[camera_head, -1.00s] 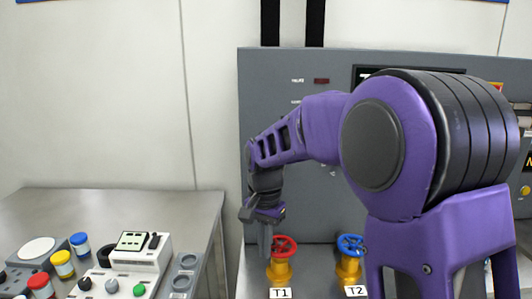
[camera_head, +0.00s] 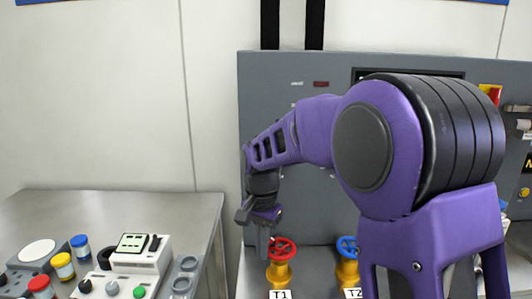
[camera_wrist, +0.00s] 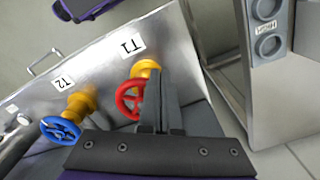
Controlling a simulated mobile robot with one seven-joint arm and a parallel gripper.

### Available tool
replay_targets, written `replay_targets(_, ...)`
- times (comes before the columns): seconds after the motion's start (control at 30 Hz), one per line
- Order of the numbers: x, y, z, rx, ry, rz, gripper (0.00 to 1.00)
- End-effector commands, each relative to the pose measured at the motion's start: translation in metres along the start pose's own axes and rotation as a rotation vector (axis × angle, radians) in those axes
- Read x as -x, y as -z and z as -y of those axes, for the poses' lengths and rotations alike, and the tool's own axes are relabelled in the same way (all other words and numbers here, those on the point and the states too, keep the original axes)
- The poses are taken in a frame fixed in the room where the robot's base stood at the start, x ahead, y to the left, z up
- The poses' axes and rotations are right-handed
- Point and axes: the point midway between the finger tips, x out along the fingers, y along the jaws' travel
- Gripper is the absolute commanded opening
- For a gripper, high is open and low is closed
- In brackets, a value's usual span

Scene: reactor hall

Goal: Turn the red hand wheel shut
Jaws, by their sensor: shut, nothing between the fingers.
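The red hand wheel (camera_head: 282,249) sits on a yellow valve body (camera_head: 279,273) behind the label T1 (camera_head: 280,294). It also shows in the wrist view (camera_wrist: 128,100), partly hidden by my fingers. My gripper (camera_head: 263,252) points down just left of the red wheel in the head view, with its fingers together and empty. In the wrist view my fingers (camera_wrist: 158,85) overlap the right side of the red wheel; I cannot tell whether they touch it.
A grey panel (camera_head: 330,215) rises behind. A side table (camera_head: 110,212) at left holds jars (camera_head: 62,266) and a white control box (camera_head: 140,258).

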Motion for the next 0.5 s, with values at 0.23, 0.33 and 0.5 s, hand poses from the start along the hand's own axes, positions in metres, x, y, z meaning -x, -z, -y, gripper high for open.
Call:
replay_targets(0.23,0.012,-0.003,0.002,0.001,0.001,0.002,0.00)
replay_targets(0.33,0.025,-0.003,0.002,0.002,0.001,0.002,0.00)
replay_targets(0.5,0.045,-0.003,0.002,0.003,0.001,0.002,0.00)
